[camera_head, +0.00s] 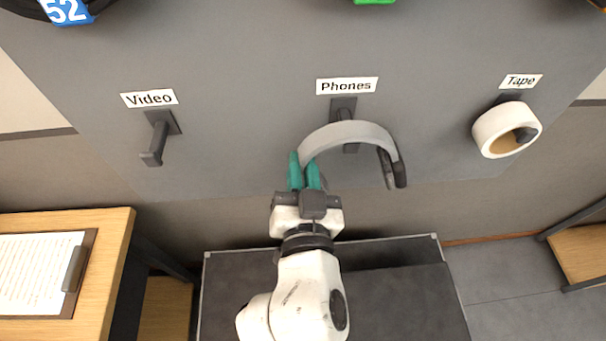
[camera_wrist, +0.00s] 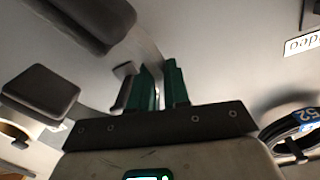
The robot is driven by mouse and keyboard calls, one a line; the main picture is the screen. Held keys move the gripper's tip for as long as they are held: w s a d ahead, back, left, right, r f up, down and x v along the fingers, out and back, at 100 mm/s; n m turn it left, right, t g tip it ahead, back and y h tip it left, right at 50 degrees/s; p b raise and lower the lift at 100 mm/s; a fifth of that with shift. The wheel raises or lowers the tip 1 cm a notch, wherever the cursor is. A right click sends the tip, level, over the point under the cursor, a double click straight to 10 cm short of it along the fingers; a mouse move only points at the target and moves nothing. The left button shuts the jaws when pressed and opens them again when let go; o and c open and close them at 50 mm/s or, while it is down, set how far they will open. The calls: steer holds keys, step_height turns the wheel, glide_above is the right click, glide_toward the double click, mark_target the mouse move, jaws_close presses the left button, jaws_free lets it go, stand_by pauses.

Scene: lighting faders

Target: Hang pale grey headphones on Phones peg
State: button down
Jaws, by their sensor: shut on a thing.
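The pale grey headphones (camera_head: 350,133) are at the Phones peg (camera_head: 351,148), in the middle of the grey board. My gripper (camera_head: 304,168) is shut on the left side of the headband, with its teal fingers pointing up at the board. The band arches across the peg in the head view, with parts of the peg and its plate showing above and below it. I cannot tell whether the band touches the peg. A dark ear cup (camera_head: 392,168) hangs at the right end. In the wrist view my gripper (camera_wrist: 161,85) shows beside part of the band (camera_wrist: 143,48).
The Video peg (camera_head: 155,145) is empty on the left. A white tape roll (camera_head: 489,132) hangs on the Tape peg at right. A wooden desk (camera_head: 110,240) with a clipboard stands at lower left. A dark grey case or platform (camera_head: 400,290) lies below the board.

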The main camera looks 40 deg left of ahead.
mark_target(300, 150)
steer(key=shift+p+x, duration=0.35)
steer(key=shift+x, duration=1.6)
steer(key=shift+a+f+b, duration=0.1)
steer(key=shift+f+b, duration=0.9)
steer(key=shift+b, duration=0.1)
steer(key=shift+f, duration=0.1)
steer(key=c, duration=1)
jaws_free()
